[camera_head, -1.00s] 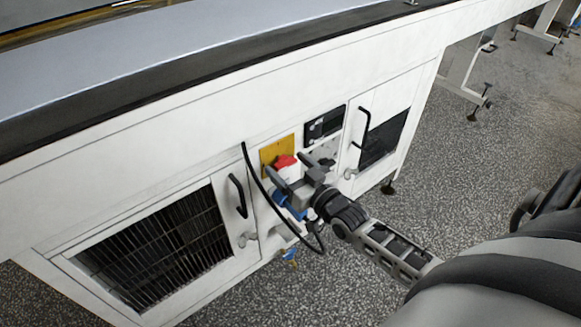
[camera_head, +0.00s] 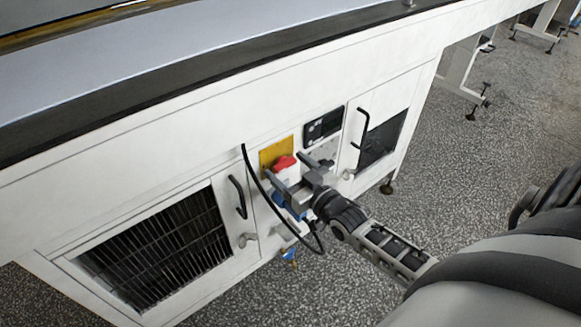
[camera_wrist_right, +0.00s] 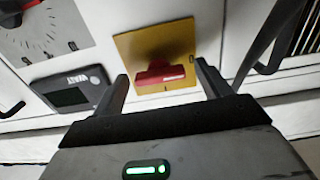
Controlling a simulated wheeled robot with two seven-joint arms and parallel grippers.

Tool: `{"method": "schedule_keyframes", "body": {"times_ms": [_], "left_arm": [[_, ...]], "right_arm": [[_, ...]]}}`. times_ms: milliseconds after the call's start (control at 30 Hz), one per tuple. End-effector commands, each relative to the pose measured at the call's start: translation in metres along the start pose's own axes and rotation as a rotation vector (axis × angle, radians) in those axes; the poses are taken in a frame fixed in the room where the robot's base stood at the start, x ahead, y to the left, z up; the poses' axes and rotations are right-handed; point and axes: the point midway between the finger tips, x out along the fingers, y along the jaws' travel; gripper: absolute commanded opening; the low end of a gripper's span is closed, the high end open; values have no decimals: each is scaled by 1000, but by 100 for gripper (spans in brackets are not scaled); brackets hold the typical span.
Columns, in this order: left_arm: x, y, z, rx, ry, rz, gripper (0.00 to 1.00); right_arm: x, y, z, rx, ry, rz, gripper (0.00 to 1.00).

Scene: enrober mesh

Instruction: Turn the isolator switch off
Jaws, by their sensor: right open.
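The isolator switch is a red handle (camera_head: 284,161) on a yellow plate (camera_head: 274,149), set in the white front panel of the machine. In the right wrist view the red handle (camera_wrist_right: 160,76) lies crosswise on its yellow plate (camera_wrist_right: 150,42), ahead of the jaws and between their tips in the picture. My right gripper (camera_head: 299,167) is open, with one finger on each side of the handle in view. It also shows open in the right wrist view (camera_wrist_right: 164,86). I cannot tell whether a finger touches the handle. My left gripper is not in view.
A black cable (camera_head: 262,192) hangs close by the gripper. A dark display (camera_head: 323,125) sits beside the yellow plate, and a grey dial (camera_wrist_right: 45,28) shows in the wrist view. Door handles (camera_head: 238,196) stick out on both sides. The speckled floor (camera_head: 440,190) is clear at right.

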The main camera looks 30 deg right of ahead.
Motion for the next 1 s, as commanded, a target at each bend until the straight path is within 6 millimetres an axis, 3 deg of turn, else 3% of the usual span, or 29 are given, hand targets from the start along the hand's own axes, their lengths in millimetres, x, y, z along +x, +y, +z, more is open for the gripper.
{"method": "schedule_keyframes", "body": {"times_ms": [233,700,1000], "left_arm": [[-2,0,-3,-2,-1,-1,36],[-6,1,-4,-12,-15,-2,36],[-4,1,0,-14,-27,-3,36]], "right_arm": [[-19,0,0,1,-2,0,76],[-127,0,0,0,-4,0,76],[-158,0,0,0,-1,0,76]]}}
